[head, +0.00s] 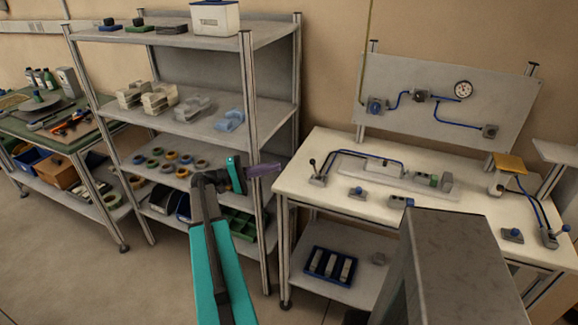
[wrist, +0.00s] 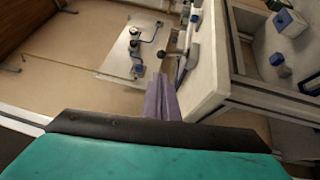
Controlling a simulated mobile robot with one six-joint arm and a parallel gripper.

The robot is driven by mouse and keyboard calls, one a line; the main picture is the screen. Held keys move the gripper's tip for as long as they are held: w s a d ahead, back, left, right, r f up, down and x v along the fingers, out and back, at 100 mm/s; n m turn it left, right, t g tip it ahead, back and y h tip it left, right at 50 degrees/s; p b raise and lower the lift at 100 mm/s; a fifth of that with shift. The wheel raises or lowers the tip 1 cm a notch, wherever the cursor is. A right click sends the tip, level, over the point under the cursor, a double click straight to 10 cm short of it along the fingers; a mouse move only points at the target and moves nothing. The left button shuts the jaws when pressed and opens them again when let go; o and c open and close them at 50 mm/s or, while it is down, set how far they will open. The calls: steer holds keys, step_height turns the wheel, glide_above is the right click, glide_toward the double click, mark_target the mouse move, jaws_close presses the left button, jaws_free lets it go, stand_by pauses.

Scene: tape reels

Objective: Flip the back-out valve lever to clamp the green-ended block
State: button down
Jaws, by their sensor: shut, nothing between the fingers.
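A valve with a black-tipped lever (head: 313,166) stands at the left end of the white bench, its lever upright or slightly tilted. A blue hose runs from it to a grey clamp fixture (head: 375,168). A block with a green end (head: 434,181) sits at the fixture's right end; I cannot tell whether it is clamped. A second lever valve (head: 551,235) stands at the bench's right front, with blue hoses. My gripper (head: 268,169), with purple fingers, is shut and empty, left of the bench and apart from the first valve. Its fingers also show in the wrist view (wrist: 161,98).
The white bench (head: 300,195) carries small blue-knobbed parts and a yellow-topped stand (head: 509,163). A grey panel (head: 450,100) with a gauge stands behind it. A grey shelf rack (head: 170,125) is behind and left of my gripper. Open floor lies at the front left.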

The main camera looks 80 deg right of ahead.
steer(key=p+x, duration=0.3)
steer(key=x, duration=0.5)
steer(key=shift+s+r, duration=0.2)
steer(key=shift+s+d+p, duration=0.3)
steer(key=shift+s+d, duration=0.05)
steer(key=shift+s, duration=0.3)
steer(key=shift+s+a, duration=0.15)
steer(key=shift+a, duration=0.3)
steer(key=shift+d, duration=0.45)
